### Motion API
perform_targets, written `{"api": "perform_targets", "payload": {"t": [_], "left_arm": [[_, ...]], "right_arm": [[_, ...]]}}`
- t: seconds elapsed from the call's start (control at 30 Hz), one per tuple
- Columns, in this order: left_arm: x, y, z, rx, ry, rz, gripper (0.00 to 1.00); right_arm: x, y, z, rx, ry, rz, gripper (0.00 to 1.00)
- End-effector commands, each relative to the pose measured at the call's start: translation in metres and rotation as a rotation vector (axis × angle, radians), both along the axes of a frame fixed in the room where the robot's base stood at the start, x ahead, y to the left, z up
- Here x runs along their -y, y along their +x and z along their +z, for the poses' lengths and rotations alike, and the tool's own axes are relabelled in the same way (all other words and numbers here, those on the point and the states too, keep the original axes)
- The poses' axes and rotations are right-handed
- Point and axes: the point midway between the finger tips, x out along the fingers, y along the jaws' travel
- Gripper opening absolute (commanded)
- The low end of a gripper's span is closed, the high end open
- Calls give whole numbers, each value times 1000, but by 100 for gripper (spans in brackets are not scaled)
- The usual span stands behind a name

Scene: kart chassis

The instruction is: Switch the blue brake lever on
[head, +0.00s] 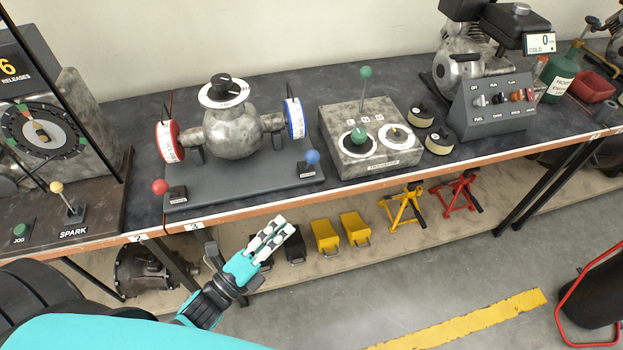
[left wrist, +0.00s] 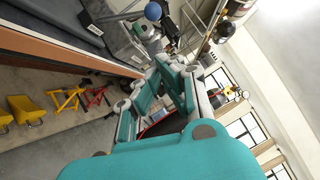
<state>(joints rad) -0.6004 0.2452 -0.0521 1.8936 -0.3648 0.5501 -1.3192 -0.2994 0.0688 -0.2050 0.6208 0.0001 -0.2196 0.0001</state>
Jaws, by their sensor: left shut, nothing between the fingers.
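The blue brake lever has a round blue knob (head: 312,157) on a short stem with a small dark base, at the front right of the grey differential stand (head: 245,180). The blue knob also shows at the top of the left wrist view (left wrist: 153,12), beyond the fingers. My left gripper (head: 278,230) is shut and empty, in front of the bench edge, below and left of the blue lever in the head view. It is apart from the lever. In the left wrist view its teal fingers (left wrist: 160,85) fill the middle. My right gripper is not in view.
A red-knobbed lever (head: 160,187) stands at the stand's front left. A red drum (head: 168,142) and a blue drum (head: 294,118) flank the housing. A metal shifter box (head: 362,150) is right of the blue lever. Yellow and red jack stands sit on the shelf below.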

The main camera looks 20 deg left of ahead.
Motion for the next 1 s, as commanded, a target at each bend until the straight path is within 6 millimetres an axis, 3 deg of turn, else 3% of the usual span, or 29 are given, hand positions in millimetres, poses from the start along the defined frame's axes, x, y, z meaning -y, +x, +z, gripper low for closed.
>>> {"api": "perform_targets", "payload": {"t": [0.17, 0.53, 0.6, 0.8, 1.0], "left_arm": [[9, 21, 7, 5, -2, 0, 0], [39, 91, 21, 2, -2, 0, 0], [33, 101, 25, 1, 3, 1, 0], [26, 119, 29, -2, 1, 1, 0], [24, 124, 30, -2, -2, 1, 0]], "right_arm": [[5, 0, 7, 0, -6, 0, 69], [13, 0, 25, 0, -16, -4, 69], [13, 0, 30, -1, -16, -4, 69], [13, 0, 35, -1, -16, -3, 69], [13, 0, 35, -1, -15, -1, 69]]}}
